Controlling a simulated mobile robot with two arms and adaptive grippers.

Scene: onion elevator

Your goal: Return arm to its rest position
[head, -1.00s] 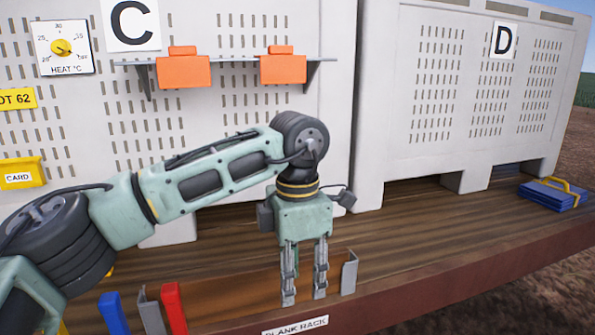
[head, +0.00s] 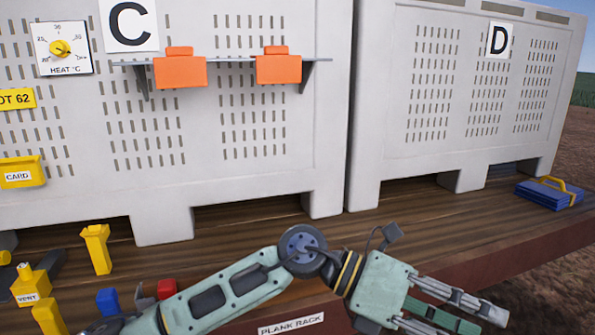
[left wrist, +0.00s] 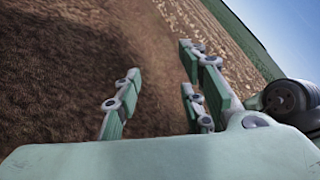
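My left arm reaches in low from the left in the head view. Its gripper (head: 468,320) points right, in front of the wooden deck's edge. My right gripper is in neither view.
Large grey crates C (head: 240,185) and D (head: 385,170) stand on the wooden deck (head: 415,205). A shelf holds two orange blocks (head: 180,73). The plank rack's label (head: 291,324) lies behind my arm. Yellow handles (head: 97,248) stand at left; blue boards (head: 547,195) lie at right.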

